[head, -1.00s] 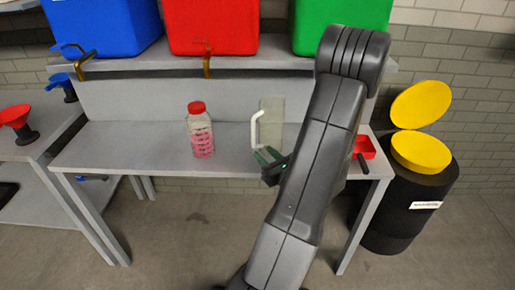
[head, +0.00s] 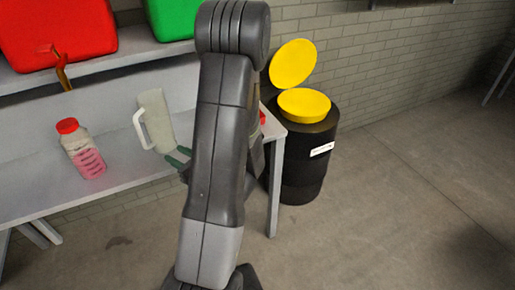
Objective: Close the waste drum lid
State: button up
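The black waste drum (head: 303,165) stands on the floor right of the table, with a white label on its side. Its round yellow lid (head: 293,63) is open, tilted up at the back above the yellow top piece (head: 304,105) of the drum. My gripper (head: 181,159) is mostly hidden behind my arm. Only its green fingertip area shows, in front of the table and left of the drum, apart from the lid. I cannot tell whether it is open or shut.
A grey table (head: 110,190) holds a red-capped bottle (head: 82,150) and a pale pitcher (head: 155,122). Red (head: 55,30) and green (head: 172,18) containers stand on the shelf above. A red item (head: 262,117) is partly hidden by my arm. The floor right of the drum is clear.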

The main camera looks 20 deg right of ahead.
aim_at(294, 62)
jog(key=z, duration=1.35)
